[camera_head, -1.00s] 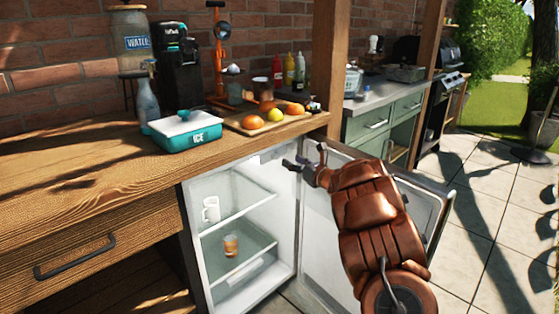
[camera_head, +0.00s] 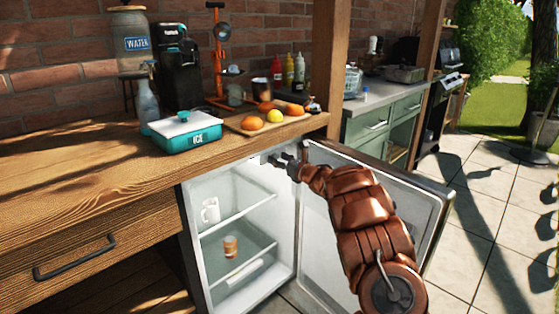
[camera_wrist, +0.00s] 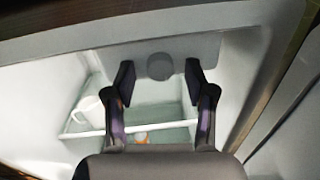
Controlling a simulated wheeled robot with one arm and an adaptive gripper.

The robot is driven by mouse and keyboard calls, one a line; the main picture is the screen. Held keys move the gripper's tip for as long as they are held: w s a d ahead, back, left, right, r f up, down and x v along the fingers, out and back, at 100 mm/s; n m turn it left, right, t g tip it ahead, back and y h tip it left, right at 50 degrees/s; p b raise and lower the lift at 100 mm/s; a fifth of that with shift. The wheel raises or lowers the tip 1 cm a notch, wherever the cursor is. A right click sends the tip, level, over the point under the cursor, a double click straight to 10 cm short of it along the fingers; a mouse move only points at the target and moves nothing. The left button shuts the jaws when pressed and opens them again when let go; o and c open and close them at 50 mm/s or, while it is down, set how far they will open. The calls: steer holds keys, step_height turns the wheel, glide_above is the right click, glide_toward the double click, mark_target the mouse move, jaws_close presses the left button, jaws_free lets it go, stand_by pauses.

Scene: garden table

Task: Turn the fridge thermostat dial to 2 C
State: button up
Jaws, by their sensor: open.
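The fridge (camera_head: 205,272) stands open under the wooden counter, its door (camera_head: 325,240) swung out to the right. In the wrist view a round grey dial (camera_wrist: 160,66) sits on a grey panel (camera_wrist: 205,47) at the top of the fridge interior. My gripper (camera_wrist: 158,78) is open, with one finger on each side of the dial as seen from the wrist, and nothing is held. Whether the fingers touch the dial cannot be told. In the head view my gripper (camera_head: 281,160) is at the upper right inside corner of the fridge and hides the dial. No dial marks are readable.
A white mug (camera_head: 210,211) stands on the upper fridge shelf, and an orange-brown glass (camera_head: 230,246) is lower down. The counter edge is just above my gripper.

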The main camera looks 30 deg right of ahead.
jaws_close()
steer(key=shift+m+b, duration=0.5)
steer(key=shift+m, duration=0.5)
steer(key=shift+r+m, duration=0.1)
steer(key=shift+m, duration=1.5)
jaws_free()
steer(key=shift+s, duration=0.1)
